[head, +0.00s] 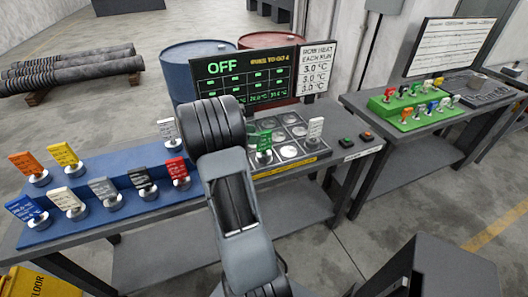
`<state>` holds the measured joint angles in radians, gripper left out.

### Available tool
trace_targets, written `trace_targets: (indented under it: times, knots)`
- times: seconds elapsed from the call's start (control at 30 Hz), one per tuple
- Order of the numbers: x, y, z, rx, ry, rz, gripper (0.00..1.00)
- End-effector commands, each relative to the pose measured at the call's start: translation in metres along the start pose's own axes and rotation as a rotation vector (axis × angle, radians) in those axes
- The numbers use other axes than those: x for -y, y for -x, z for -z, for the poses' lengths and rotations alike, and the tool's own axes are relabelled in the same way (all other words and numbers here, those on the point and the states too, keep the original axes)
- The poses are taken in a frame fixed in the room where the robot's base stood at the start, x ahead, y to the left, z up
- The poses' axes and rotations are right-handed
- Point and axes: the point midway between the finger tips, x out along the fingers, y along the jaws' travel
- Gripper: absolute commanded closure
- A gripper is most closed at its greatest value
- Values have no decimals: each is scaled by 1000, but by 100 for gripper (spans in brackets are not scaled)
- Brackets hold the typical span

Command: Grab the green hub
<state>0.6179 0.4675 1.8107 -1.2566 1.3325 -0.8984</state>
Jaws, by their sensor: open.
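A hub with a green tag (264,142) on a round metal base stands upright on the dark tray of round metal seats (290,150), at the middle of the near bench. It is just right of my arm in the head view. My arm's dark wrist and grey link cross the bench in front of it. My gripper's fingers are not visible; the arm itself hides that area.
A blue stepped rack (115,212) at left holds several tagged hubs. A display reading OFF (240,78) stands behind the tray, with blue (180,62) and red (272,40) barrels beyond. A second bench at right carries a green rack (415,118).

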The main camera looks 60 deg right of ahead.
Motion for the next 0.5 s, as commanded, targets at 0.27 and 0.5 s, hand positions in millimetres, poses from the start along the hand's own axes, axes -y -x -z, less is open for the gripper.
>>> trace_targets:
  times: [0.27, 0.5]
  knots:
    - [-1, -37, -1, -1, 0, 4, 51]
    - [-1, -49, 0, -1, 0, 1, 51]
